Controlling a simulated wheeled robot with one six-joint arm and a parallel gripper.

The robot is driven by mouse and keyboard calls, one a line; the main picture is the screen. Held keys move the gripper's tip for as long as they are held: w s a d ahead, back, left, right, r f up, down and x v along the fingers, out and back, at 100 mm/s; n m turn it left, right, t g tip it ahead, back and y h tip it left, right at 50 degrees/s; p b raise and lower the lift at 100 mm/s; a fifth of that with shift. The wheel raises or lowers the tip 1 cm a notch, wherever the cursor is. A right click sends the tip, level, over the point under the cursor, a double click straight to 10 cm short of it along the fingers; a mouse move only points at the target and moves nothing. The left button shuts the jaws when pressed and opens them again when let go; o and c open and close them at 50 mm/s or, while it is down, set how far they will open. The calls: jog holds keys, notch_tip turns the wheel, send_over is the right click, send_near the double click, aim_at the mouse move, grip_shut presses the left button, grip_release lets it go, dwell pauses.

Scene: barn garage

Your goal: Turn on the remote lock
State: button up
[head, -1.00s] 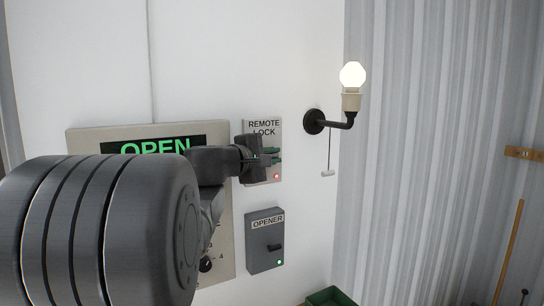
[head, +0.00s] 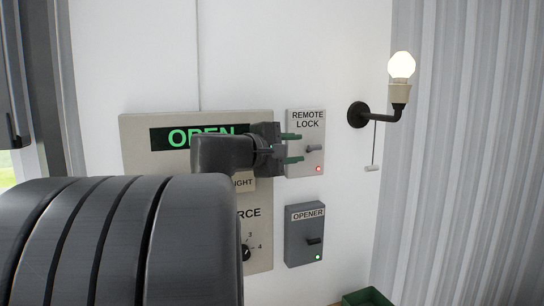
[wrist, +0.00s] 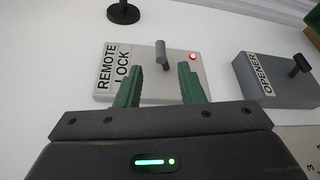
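The remote lock (head: 306,166) is a light grey wall box with a small grey toggle lever (head: 314,149) and a lit red light below it. In the wrist view the remote lock (wrist: 185,85) shows its lever (wrist: 161,54) standing out ahead of the fingers, roughly midway between them. My gripper (head: 291,148) is in front of the box's left edge, with its green fingers apart and pointing right. In the wrist view my gripper (wrist: 158,82) is open with nothing between the fingers. I cannot tell the exact gap between fingertips and lever.
The opener box (head: 304,251), with a black lever and green light, is just below. A large panel (head: 135,150) reading OPEN is to the left, partly hidden by my arm. A lit wall lamp (head: 401,70) with a pull cord is to the right. A green bin (head: 366,297) is low down.

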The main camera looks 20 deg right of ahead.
aim_at(310, 148)
jog(key=b+v, duration=0.1)
jog(key=v, duration=0.4)
jog(key=shift+s+a, duration=0.2)
jog(key=shift+a, duration=0.15)
jog(key=shift+d, duration=0.1)
jog(key=p+x, duration=0.3)
jog(key=x, duration=1)
jog(key=shift+w+d+p, duration=0.25)
jog(key=shift+p, duration=0.05)
